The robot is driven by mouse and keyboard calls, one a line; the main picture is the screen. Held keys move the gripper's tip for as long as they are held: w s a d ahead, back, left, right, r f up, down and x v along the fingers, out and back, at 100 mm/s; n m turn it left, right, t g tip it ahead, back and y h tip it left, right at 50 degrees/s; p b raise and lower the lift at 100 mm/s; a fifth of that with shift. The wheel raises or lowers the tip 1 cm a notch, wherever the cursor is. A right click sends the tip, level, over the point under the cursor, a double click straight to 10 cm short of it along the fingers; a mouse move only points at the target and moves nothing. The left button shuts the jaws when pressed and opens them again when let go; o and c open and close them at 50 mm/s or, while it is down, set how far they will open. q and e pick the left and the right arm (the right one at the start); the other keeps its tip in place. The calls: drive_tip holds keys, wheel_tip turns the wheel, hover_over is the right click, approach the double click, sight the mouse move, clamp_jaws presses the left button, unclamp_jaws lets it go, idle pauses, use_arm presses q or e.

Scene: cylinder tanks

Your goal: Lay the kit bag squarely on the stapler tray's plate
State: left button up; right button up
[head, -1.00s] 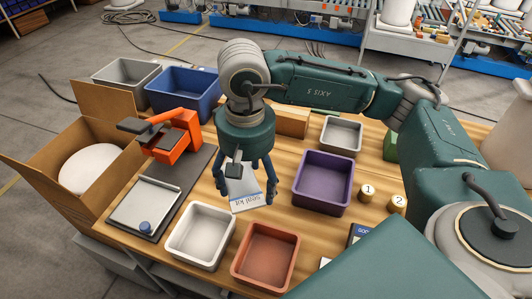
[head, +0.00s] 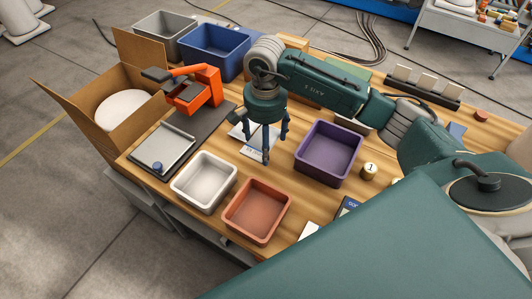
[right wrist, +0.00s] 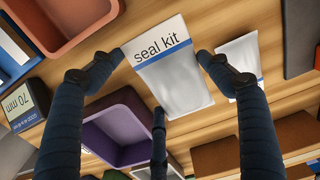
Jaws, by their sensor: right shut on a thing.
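The kit bag (right wrist: 168,68), white and silver with a blue stripe and the words "seal kit", is between the fingers of my right gripper (right wrist: 160,60) in the right wrist view. In the head view my right gripper (head: 266,148) points down, shut on the bag (head: 254,154), left of the purple bin. The stapler tray is a dark base with an orange stapler (head: 196,88) at its far end. Its pale plate (head: 170,143) is bare except for a blue knob at the near corner, and lies left of the gripper. My left gripper is out of view.
A second bag (right wrist: 240,62) lies on the table beside the held one. A white bin (head: 203,198), a terracotta bin (head: 257,232) and a purple bin (head: 327,175) stand nearby. An open cardboard box (head: 100,142) stands left of the tray.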

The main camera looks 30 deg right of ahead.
wheel_tip(320, 180, down, 3)
drive_tip(key=shift+r, duration=0.1)
drive_tip(key=shift+a+f, duration=0.1)
drive_tip(key=shift+f, duration=0.2)
wheel_tip(320, 180, down, 3)
drive_tip(key=shift+f+p, duration=0.2)
drive_tip(key=shift+p, duration=0.35)
drive_tip(key=shift+f, duration=0.2)
drive_tip(key=o, duration=1.2)
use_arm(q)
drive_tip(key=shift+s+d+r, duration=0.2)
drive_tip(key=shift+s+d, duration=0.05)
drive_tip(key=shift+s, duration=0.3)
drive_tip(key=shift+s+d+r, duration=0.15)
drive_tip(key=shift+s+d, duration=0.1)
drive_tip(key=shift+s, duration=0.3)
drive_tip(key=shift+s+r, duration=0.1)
